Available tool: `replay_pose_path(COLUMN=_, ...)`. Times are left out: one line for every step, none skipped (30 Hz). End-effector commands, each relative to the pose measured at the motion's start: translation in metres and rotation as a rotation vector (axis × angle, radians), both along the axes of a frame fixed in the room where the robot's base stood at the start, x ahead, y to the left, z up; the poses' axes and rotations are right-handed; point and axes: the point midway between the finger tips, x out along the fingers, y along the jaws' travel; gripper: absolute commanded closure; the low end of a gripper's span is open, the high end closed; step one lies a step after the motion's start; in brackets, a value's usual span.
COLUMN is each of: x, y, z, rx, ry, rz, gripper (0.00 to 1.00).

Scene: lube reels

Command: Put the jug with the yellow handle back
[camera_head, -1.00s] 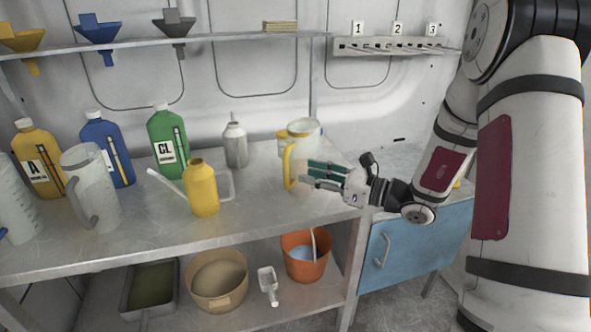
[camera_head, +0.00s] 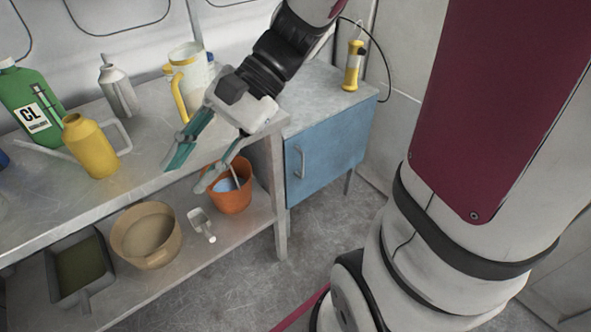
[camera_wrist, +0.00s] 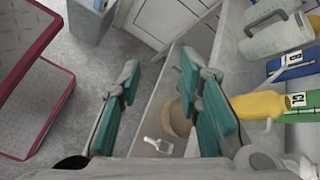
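The jug with the yellow handle (camera_head: 203,72) is a pale, clear vessel. It stands upright near the right end of the metal worktop in the head view, partly hidden by my wrist. Its yellow handle faces left. My gripper (camera_head: 184,179) is open and empty, its green-padded fingers pointing down and left, in front of the jug in the picture. In the wrist view my gripper (camera_wrist: 160,65) shows a wide empty gap between its fingers; I cannot make out the yellow-handled jug there.
A yellow bottle (camera_head: 89,148), green bottle (camera_head: 27,96) and grey bottle (camera_head: 117,88) stand left on the worktop. An orange bucket (camera_head: 232,199), tan bowl (camera_head: 146,236) and scoop (camera_head: 201,225) are on the lower shelf. A blue cabinet (camera_head: 328,155) stands right. The floor before it is clear.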

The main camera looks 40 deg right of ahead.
Motion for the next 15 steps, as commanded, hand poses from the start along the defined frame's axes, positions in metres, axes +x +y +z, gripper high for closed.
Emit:
replay_pose_path(x=-0.020, y=0.002, z=0.002, rx=-0.084, ry=-0.054, rz=0.084, gripper=0.68)
replay_pose_path(x=-0.030, y=0.001, z=0.001, rx=-0.134, ry=-0.085, rz=0.129, gripper=0.68)
replay_pose_path(x=-0.043, y=-0.002, z=0.000, rx=-0.200, ry=-0.124, rz=0.191, gripper=0.68)
replay_pose_path(x=-0.052, y=-0.004, z=0.000, rx=-0.251, ry=-0.155, rz=0.237, gripper=0.68)
replay_pose_path(x=-0.060, y=-0.008, z=-0.001, rx=-0.300, ry=-0.187, rz=0.281, gripper=0.68)
replay_pose_path(x=-0.071, y=-0.013, z=-0.001, rx=-0.367, ry=-0.229, rz=0.340, gripper=0.68)
replay_pose_path(x=-0.078, y=-0.018, z=-0.002, rx=-0.418, ry=-0.263, rz=0.383, gripper=0.68)
replay_pose_path(x=-0.085, y=-0.023, z=-0.002, rx=-0.466, ry=-0.296, rz=0.423, gripper=0.68)
replay_pose_path(x=-0.092, y=-0.031, z=-0.002, rx=-0.533, ry=-0.342, rz=0.477, gripper=0.68)
replay_pose_path(x=-0.097, y=-0.037, z=-0.001, rx=-0.582, ry=-0.376, rz=0.517, gripper=0.68)
replay_pose_path(x=-0.101, y=-0.043, z=-0.001, rx=-0.629, ry=-0.409, rz=0.553, gripper=0.68)
replay_pose_path(x=-0.106, y=-0.051, z=0.001, rx=-0.689, ry=-0.450, rz=0.597, gripper=0.68)
replay_pose_path(x=-0.108, y=-0.056, z=0.002, rx=-0.730, ry=-0.480, rz=0.627, gripper=0.68)
replay_pose_path(x=-0.111, y=-0.061, z=0.003, rx=-0.768, ry=-0.508, rz=0.655, gripper=0.68)
replay_pose_path(x=-0.113, y=-0.068, z=0.005, rx=-0.816, ry=-0.541, rz=0.688, gripper=0.68)
